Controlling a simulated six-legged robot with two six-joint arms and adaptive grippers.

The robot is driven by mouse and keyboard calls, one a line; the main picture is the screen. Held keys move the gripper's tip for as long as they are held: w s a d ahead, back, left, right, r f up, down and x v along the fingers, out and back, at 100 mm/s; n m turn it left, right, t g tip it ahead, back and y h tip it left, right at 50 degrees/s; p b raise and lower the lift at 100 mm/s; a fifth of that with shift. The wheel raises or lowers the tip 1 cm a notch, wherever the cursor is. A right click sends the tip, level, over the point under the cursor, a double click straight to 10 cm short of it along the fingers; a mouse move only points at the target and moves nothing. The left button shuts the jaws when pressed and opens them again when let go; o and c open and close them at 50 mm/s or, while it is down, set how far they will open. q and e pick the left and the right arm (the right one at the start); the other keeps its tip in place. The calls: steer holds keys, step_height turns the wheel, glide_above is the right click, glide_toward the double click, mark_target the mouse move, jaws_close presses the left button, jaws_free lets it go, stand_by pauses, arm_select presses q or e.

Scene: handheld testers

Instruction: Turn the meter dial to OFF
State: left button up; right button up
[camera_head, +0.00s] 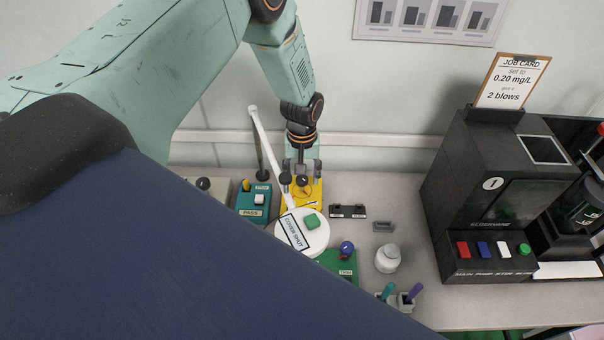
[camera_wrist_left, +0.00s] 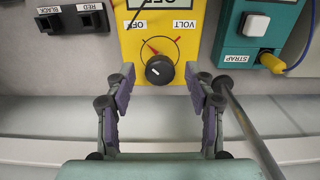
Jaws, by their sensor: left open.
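The yellow meter (camera_head: 317,191) stands on the bench near the wall, partly hidden in the head view by my left gripper and a white lamp-like arm. In the left wrist view the meter (camera_wrist_left: 133,46) shows a round black dial (camera_wrist_left: 159,70), with a red mark just above it and OFF and VOLT labels beyond. My left gripper (camera_head: 303,177) is open above the meter. In the wrist view its fingers (camera_wrist_left: 159,80) stand on either side of the dial, apart from it. My right gripper is not in view.
A teal STRAP tester (camera_wrist_left: 246,30) stands beside the meter, with a dark rod close to one finger. BLACK and RED sockets (camera_wrist_left: 72,18) lie on the other side. A white round COVER SHUT lid (camera_head: 317,241) is in front. A black breath-test machine (camera_head: 480,190) stands at right.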

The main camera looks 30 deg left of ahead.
mark_target(302, 178)
arm_select(q)
step_height(302, 178, up, 12)
stand_by(0.5)
stand_by(0.4)
